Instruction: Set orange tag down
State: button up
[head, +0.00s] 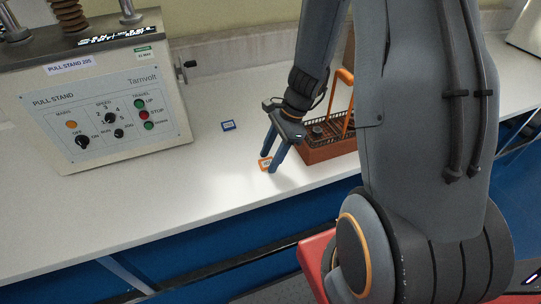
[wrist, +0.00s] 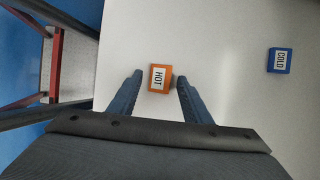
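The orange tag (wrist: 159,86), with a white label reading "HOT", is between the fingertips of my gripper (wrist: 160,76) in the wrist view. A narrow gap shows on each side of it, so the fingers look open around or just above it. In the head view the orange tag (head: 263,166) is at the white counter's surface, beside the fingertips of my gripper (head: 270,163), which point down. One finger partly hides the tag there. I cannot tell whether the fingertips touch the counter.
A blue "COLD" tag (head: 228,126) lies on the counter (head: 215,185); it also shows in the wrist view (wrist: 280,60). An orange-brown carrier with a handle (head: 328,148) stands right of my gripper. The pull stand (head: 110,105) is at left. The counter's front edge is close.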

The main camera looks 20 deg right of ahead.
jog(key=shift+r, duration=0.1)
jog(key=v, duration=1.2)
jog(key=s+a+n+h, duration=0.2)
jog(key=s+n, duration=0.2)
jog(key=n, duration=0.5)
jog(key=s+a+r+n+h, duration=0.1)
jog(key=s+a+n+h, duration=0.1)
jog(key=s+n, duration=0.3)
jog(key=shift+s+a+n+t+b, duration=0.35)
jog(key=shift+a+n, duration=0.5)
jog(key=shift+n, duration=1.25)
jog(key=shift+w+r, duration=0.1)
jog(key=shift+r, duration=0.05)
